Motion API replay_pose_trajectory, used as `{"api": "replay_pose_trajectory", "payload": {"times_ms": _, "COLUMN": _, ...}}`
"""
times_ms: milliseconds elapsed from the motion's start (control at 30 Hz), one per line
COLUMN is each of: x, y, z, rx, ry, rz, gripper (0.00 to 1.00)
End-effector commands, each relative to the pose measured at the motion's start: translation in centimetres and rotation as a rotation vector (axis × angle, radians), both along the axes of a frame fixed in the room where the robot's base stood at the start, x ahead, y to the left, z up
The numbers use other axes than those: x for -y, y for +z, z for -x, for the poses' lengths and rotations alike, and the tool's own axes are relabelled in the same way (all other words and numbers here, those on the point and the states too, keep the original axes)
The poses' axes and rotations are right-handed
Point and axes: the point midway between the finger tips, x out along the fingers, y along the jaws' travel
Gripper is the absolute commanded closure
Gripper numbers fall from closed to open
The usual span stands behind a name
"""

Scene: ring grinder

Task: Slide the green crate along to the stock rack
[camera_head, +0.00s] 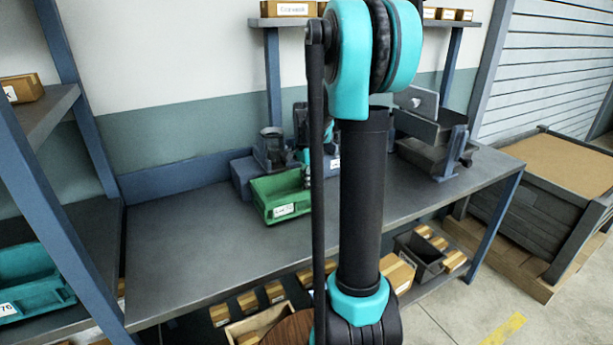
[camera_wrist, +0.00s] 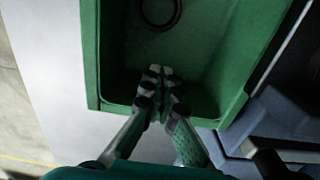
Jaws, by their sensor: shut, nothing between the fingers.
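The green crate (camera_head: 300,203) stands on the grey workbench in the head view, with a white label on its front. In the wrist view the crate (camera_wrist: 90,50) fills the upper middle, and a dark ring (camera_wrist: 158,12) lies inside it. My gripper (camera_wrist: 160,74) is shut and empty, with its fingertips together over the crate's inside near one end wall. I cannot tell whether they touch the crate. In the head view my arm hides most of the gripper. A blue-framed rack (camera_head: 62,90) stands at the left; I cannot tell if it is the stock rack.
The workbench (camera_head: 180,250) is clear to the left of the crate. A blue-grey machine (camera_head: 270,150) stands right behind the crate. A dark tray unit (camera_head: 430,145) stands at the bench's right. A teal bin (camera_head: 30,280) sits on the left rack, and small boxes lie below the bench.

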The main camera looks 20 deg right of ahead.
Motion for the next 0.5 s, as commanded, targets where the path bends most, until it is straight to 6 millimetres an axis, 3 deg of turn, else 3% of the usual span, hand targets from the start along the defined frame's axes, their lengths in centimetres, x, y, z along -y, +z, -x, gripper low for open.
{"api": "replay_pose_trajectory", "payload": {"times_ms": 200, "x": -0.01, "y": -1.39, "z": 0.02, "rx": 0.000, "ry": 0.000, "rz": 0.000, "gripper": 1.00}}
{"api": "replay_pose_trajectory", "payload": {"times_ms": 500, "x": 0.00, "y": -1.47, "z": 0.03, "rx": 0.000, "ry": 0.000, "rz": 0.000, "gripper": 1.00}}
